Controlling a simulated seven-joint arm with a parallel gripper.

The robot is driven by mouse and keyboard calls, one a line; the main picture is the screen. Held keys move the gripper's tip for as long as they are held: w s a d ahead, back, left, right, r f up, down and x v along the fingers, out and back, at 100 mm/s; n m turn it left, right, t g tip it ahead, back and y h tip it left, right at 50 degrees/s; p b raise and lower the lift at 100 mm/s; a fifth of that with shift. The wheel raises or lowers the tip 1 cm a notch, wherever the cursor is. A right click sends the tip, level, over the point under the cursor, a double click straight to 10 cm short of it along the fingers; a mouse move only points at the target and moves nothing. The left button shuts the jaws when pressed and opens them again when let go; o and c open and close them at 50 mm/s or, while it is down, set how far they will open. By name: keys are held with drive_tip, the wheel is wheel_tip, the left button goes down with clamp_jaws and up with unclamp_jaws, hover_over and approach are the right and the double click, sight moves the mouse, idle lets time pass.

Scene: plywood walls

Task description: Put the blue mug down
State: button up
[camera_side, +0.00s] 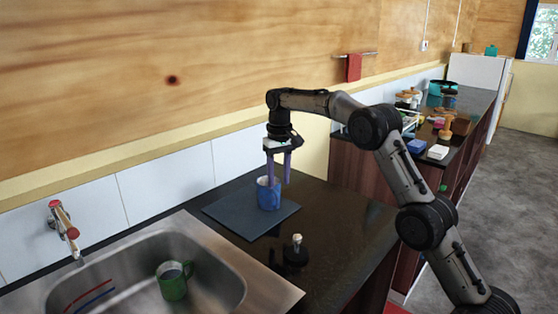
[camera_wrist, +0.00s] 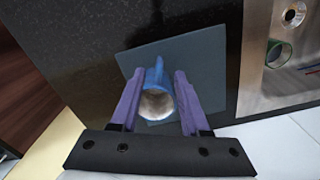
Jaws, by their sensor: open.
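The blue mug (camera_side: 269,196) stands upright on a dark blue-grey square mat (camera_side: 231,217) on the black counter. In the wrist view the mug (camera_wrist: 157,75) shows its pale inside, with the mat (camera_wrist: 208,62) around it. My gripper (camera_side: 279,182) is open, its purple fingers pointing down at the mug. In the wrist view my gripper (camera_wrist: 158,80) has one finger on each side of the mug; I cannot tell whether either finger touches it.
A steel sink (camera_side: 205,243) holding a green mug (camera_side: 173,281) is at the left, below a tap (camera_side: 64,229). A small black object with a pale top (camera_side: 296,253) stands in front of the mat. The counter to the right of the mat is clear.

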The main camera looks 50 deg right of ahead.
drive_tip(key=s+a+r+t, duration=0.1)
drive_tip(key=s+a+r, duration=0.15)
drive_tip(key=r, duration=0.45)
drive_tip(key=s+a+r, duration=0.2)
drive_tip(key=s+r, duration=0.2)
drive_tip(key=r, duration=0.3)
drive_tip(key=s+a+r+n+t, duration=0.2)
drive_tip(key=s+a, duration=0.2)
drive_tip(key=s, duration=0.8)
drive_tip(key=s+a+f, duration=0.1)
drive_tip(key=s+f, duration=0.2)
drive_tip(key=s, duration=0.3)
drive_tip(key=s+a+f+n+t, duration=0.1)
drive_tip(key=s+f, duration=0.3)
drive_tip(key=s, duration=0.3)
drive_tip(key=s+a+f+n+t, duration=0.1)
drive_tip(key=s+f, duration=0.3)
drive_tip(key=s, duration=0.3)
drive_tip(key=shift+s+a, duration=0.2)
drive_tip(key=shift+a, duration=0.1)
